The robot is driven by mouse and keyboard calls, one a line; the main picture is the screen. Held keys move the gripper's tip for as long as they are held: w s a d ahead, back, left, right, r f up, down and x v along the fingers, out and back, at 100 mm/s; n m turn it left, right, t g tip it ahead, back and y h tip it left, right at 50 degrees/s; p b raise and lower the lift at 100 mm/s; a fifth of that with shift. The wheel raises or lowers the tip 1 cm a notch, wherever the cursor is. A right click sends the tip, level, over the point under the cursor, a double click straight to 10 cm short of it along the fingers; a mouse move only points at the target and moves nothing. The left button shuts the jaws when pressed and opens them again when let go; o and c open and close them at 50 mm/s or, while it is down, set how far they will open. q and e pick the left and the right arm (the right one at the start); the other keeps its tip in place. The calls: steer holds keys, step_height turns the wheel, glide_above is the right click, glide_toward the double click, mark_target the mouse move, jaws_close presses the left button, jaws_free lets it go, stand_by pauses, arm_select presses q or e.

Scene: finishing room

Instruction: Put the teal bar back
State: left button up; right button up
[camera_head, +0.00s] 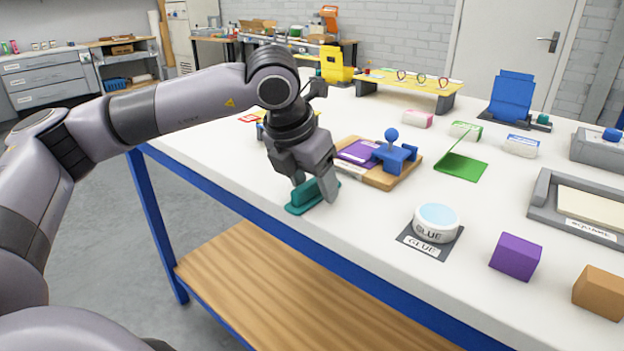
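The teal bar (307,192) lies on or just above a flat teal plate (297,209) at the table's near edge. My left gripper (315,192) is directly over it, pointing down. Its two fingers stand apart, one behind the bar and one in front, covering the bar's right end. I see no clear sign that they press on it. Whether the bar touches the plate is hard to tell. My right gripper is not in view.
A glue tin (436,223), a purple cube (516,256) and an orange-brown cube (600,292) stand further right. Bare white tabletop lies between them.

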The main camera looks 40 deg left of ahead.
arm_select(q)
steer(key=shift+r, duration=0.1)
steer(key=shift+r+p, duration=0.25)
steer(key=shift+p, duration=0.05)
steer(key=v, duration=1.1)
steer(key=shift+s+r+p, duration=0.15)
steer(key=shift+r+p, duration=0.15)
steer(key=shift+p, duration=0.1)
steer(key=shift+s, duration=0.1)
